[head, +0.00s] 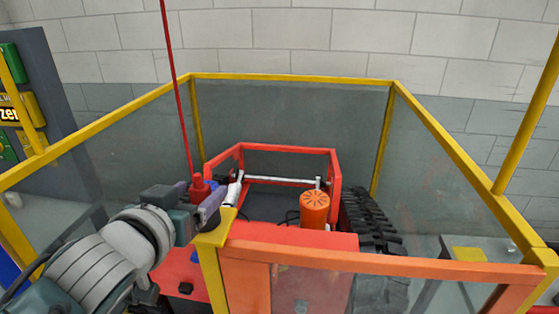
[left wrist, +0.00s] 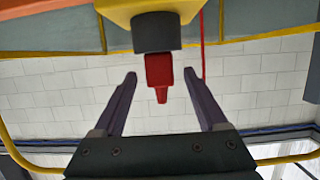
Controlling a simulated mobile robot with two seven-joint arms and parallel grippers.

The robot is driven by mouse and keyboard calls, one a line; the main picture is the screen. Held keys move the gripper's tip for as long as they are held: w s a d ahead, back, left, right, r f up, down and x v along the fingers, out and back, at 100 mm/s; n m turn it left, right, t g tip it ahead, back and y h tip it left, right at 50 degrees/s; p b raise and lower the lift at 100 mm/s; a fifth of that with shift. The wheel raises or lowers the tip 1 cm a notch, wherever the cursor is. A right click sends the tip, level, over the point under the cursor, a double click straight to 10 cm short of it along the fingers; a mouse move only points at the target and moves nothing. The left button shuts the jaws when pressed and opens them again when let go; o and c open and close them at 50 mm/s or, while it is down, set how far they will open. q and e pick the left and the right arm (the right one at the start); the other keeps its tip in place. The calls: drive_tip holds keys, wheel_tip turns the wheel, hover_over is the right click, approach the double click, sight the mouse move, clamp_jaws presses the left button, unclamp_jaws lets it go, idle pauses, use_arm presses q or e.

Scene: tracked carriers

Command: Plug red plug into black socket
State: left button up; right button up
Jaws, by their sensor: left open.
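The red plug (head: 198,187) stands upright at the yellow corner post, with a red cable running up from it in the head view. In the left wrist view the red plug (left wrist: 158,72) meets the end of the black socket (left wrist: 156,32), with no gap visible between them. The socket is fixed to a yellow block (left wrist: 150,9). My left gripper (left wrist: 160,76) is open, with one finger on each side of the plug and visible space on both sides. My right gripper is not in view.
A yellow-framed enclosure with clear panels (head: 290,77) surrounds a red tracked carrier (head: 285,240). An orange cylinder (head: 314,208) and a black track (head: 368,225) are inside. A dark panel with green and yellow boxes (head: 45,95) stands at left.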

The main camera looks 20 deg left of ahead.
use_arm(q)
drive_tip(key=shift+x, duration=0.75)
clamp_jaws()
